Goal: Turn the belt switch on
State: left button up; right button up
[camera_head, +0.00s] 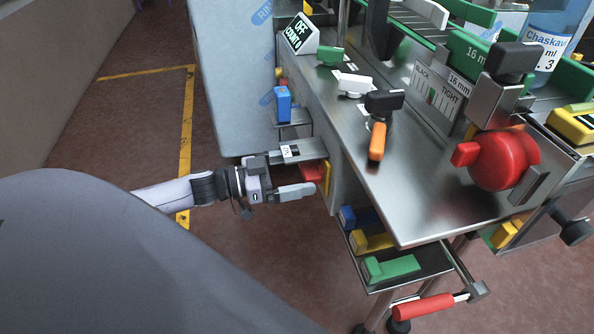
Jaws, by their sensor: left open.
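My left gripper (304,170) reaches in from the left, low beside the front side of the steel machine table. Its two fingers are apart. A red block (313,173) with a yellow plate (327,177) behind it sits on the table's side, right at the fingertips. Whether the fingers touch it I cannot tell. No readable label says which control is the belt switch. A small display (301,34) at the back of the table reads "OFF" and "COUNT 0". My right gripper is not in view.
On the steel table (430,200) are a green knob (330,55), a white knob (354,84), an orange-handled lever (377,142) and a large red knob (503,160). A tray (435,261) of coloured blocks hangs below. A pale cabinet (232,80) stands behind my gripper. Floor at left is clear.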

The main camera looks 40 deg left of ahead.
pick_arm(q)
jog(key=shift+w+d, duration=0.15)
jog(key=shift+w, duration=0.05)
jog(key=c, duration=1)
